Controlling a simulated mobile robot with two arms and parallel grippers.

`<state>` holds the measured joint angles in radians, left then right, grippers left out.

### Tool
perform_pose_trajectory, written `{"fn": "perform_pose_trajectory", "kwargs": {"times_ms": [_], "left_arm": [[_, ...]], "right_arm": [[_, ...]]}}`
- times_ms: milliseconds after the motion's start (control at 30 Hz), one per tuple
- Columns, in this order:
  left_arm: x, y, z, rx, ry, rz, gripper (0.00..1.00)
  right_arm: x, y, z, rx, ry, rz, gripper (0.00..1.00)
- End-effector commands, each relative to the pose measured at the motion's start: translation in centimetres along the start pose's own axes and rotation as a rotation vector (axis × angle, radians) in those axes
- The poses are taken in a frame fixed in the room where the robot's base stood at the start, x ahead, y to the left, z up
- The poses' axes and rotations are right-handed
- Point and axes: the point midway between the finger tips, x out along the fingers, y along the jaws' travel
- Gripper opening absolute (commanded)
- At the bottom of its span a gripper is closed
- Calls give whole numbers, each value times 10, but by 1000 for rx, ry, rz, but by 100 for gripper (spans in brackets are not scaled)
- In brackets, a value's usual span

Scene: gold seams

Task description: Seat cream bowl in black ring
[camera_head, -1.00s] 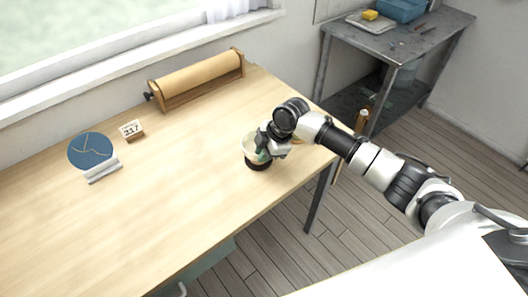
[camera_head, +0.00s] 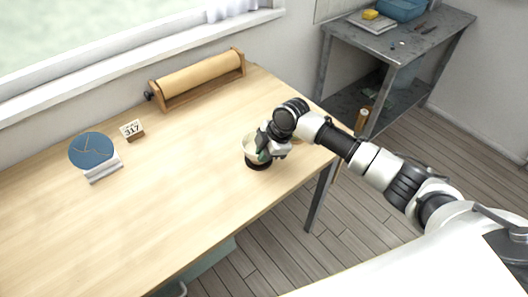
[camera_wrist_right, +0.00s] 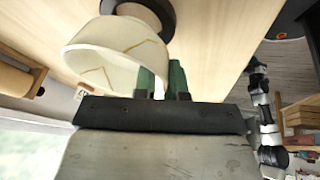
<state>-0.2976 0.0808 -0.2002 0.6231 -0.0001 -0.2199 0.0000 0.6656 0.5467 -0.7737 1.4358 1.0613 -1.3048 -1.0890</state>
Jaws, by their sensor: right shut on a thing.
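The cream bowl (camera_head: 250,146) with thin gold seams stands near the right front edge of the wooden table. It also shows large in the right wrist view (camera_wrist_right: 112,52). The black ring (camera_head: 259,166) is directly under the bowl, and part of it shows past the bowl's foot in the wrist view (camera_wrist_right: 165,14). My right gripper (camera_head: 264,155) is shut on the bowl's wall, with its green fingertips (camera_wrist_right: 162,80) at the rim. The bowl hides much of the ring, so I cannot tell whether the foot is fully down in it. My left gripper is out of view.
A blue plate with gold seams (camera_head: 91,149) stands in a pale holder (camera_head: 104,172) at the left. A calendar block (camera_head: 132,130) and a paper roll on a wooden rack (camera_head: 202,79) are behind. The middle of the table (camera_head: 150,215) is clear. A metal side table (camera_head: 405,45) stands at the back right.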

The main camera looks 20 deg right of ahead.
Motion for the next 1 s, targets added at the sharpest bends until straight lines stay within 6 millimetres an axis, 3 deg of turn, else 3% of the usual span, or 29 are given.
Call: {"fn": "perform_pose_trajectory", "kwargs": {"times_ms": [1000], "left_arm": [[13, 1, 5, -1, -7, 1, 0]], "right_arm": [[20, -3, 8, 0, 1, 0, 0]]}}
